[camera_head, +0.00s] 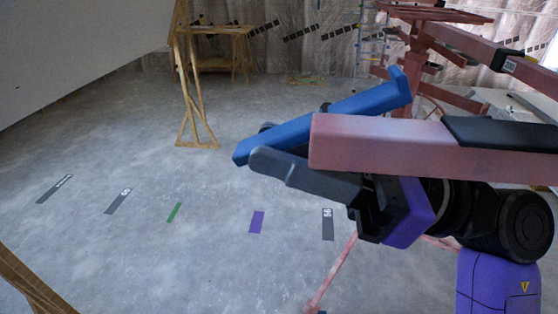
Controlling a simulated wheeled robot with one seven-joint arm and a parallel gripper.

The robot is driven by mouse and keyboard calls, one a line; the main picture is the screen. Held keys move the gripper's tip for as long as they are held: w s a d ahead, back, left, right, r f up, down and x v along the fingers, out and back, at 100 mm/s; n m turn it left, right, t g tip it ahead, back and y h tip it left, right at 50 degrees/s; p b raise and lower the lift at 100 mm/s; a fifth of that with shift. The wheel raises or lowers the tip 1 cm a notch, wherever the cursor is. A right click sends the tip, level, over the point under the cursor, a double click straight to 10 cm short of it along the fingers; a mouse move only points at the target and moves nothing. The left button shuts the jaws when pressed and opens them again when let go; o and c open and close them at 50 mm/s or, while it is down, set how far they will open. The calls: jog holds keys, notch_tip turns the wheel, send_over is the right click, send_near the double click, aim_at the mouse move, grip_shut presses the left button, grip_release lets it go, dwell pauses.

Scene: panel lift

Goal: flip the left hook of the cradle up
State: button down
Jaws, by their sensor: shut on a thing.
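The blue left hook (335,118) slants from low at left to high at right, with a short upturned lip at its upper right end. It lies beside and partly behind the pink cradle arm (375,150), whose near end hides part of it and its joint. My gripper (262,143) reaches in from the lower right and is shut on the hook near its lower left end. One dark grey finger shows in front of the hook; only a little of the other shows behind it. The exact contact is partly hidden.
The pink lift frame (415,60) stands at the upper right, with a second pink arm (480,45) behind. A pale panel (70,40) fills the upper left. A wooden stand (190,90) and a wooden table (235,45) stand farther back. The grey floor at left is mostly clear.

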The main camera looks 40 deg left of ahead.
jog(key=shift+w+d+f+t+h+b, duration=0.15)
jog(key=shift+d+f+t+h+b, duration=0.15)
jog(key=shift+t+h+b, duration=0.35)
jog(key=shift+h, duration=0.25)
jog(key=c, duration=1.1)
grip_release()
jog(key=shift+b+v, duration=1.05)
jog(key=shift+v, duration=2.85)
